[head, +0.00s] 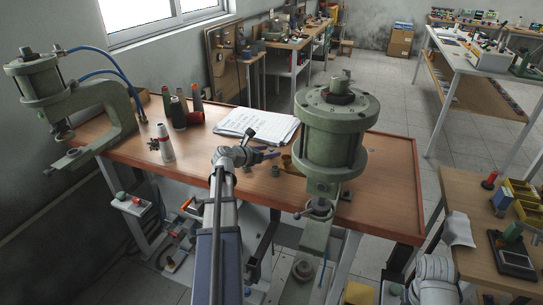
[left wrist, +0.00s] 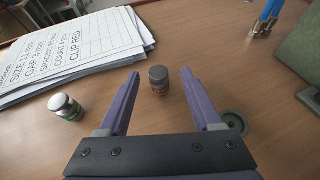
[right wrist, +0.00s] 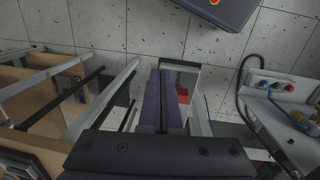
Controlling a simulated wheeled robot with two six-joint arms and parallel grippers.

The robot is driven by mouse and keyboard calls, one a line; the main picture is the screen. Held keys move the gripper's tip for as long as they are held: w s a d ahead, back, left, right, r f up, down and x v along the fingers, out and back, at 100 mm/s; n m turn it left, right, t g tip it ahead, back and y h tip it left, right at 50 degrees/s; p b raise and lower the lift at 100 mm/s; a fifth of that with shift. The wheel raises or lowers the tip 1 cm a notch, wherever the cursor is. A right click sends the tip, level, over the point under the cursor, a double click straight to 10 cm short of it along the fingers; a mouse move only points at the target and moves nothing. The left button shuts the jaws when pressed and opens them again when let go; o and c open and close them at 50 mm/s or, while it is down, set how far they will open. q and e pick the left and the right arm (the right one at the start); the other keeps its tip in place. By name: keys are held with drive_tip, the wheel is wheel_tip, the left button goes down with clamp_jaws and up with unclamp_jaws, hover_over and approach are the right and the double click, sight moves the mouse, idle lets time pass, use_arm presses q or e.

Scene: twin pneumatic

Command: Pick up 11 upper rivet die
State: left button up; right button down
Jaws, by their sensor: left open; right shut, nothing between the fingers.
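In the left wrist view a small dark grey cylinder with a red marking (left wrist: 158,81) stands upright on the wooden bench, between the fingertips of my left gripper (left wrist: 160,74). The fingers are open, with a gap on both sides of it. A paler metal cylinder with a green marking (left wrist: 65,107) stands left of the gripper. I cannot read a size on either one. In the head view my left gripper (head: 264,152) is over the bench, left of the green press. My right gripper (right wrist: 163,75) is shut and empty, away from the bench top.
Printed sheets (head: 257,124) lie behind the left gripper; one reads size 11 mm and clip red. A green pneumatic press (head: 333,130) stands close on the right, another (head: 100,105) at the far left. A dark ring (left wrist: 235,122) lies by the right finger. Bottles (head: 178,113) stand farther left.

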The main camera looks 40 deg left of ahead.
sight(272, 149)
use_arm(q)
drive_tip(key=b+x, duration=0.1)
drive_tip(key=x, duration=0.4)
drive_tip(key=shift+w+a+r, duration=0.15)
drive_tip(key=shift+r, duration=0.1)
clamp_jaws()
idle(0.4)
